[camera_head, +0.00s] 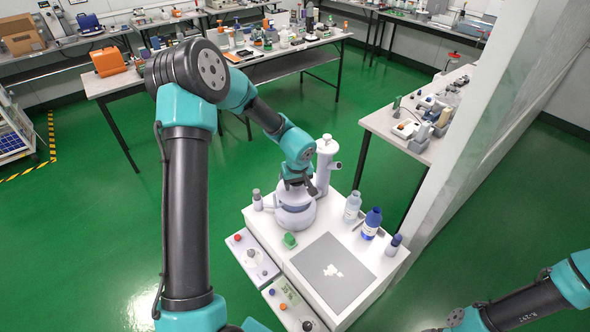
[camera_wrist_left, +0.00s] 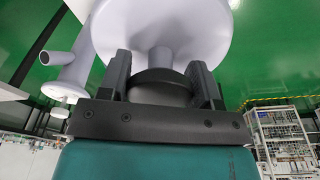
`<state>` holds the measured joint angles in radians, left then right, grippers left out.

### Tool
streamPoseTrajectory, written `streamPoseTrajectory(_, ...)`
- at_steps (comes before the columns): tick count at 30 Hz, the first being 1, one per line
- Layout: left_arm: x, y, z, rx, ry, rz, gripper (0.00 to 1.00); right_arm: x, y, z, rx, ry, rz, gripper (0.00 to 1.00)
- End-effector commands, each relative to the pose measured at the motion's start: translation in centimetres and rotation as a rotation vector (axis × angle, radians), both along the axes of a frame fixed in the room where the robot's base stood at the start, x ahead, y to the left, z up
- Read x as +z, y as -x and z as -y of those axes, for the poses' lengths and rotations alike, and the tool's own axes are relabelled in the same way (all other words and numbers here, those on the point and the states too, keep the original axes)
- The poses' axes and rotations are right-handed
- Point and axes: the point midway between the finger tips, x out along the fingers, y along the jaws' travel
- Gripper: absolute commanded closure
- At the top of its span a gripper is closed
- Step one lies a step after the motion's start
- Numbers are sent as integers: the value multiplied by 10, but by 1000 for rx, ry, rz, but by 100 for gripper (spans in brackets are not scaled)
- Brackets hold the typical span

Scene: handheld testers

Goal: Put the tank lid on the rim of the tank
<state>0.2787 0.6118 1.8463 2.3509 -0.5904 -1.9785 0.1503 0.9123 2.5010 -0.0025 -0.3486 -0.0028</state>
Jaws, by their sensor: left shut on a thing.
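My left gripper (camera_head: 297,184) is over the white tank (camera_head: 296,216) at the back of the white bench. In the left wrist view the gripper (camera_wrist_left: 160,84) is shut on the dark knob (camera_wrist_left: 163,88) of the tank lid, with one finger on each side. The lid (camera_wrist_left: 165,35) is a pale round disc joined to the knob by a short stem. It covers much of the wrist view's top. The gripper partly hides the lid in the head view, and I cannot tell whether it touches the tank rim. My right gripper is not in view.
A white column with a side spout (camera_head: 324,165) stands close behind the tank. A clear bottle (camera_head: 352,207), a blue bottle (camera_head: 372,222) and a small vial (camera_head: 393,244) line the right edge. A green piece (camera_head: 289,240) and a grey mat (camera_head: 345,290) are in front.

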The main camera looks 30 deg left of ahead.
Motion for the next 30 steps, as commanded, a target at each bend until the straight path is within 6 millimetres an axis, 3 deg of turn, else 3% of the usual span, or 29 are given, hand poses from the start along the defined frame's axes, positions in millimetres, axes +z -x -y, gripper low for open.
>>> streamPoseTrajectory(15,-10,-90,-55,2,-1,1,71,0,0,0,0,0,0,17)
streamPoseTrajectory(20,-11,-100,-62,0,-1,-1,71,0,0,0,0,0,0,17)
streamPoseTrajectory(30,-11,-102,-63,0,-1,-1,71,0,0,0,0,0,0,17)
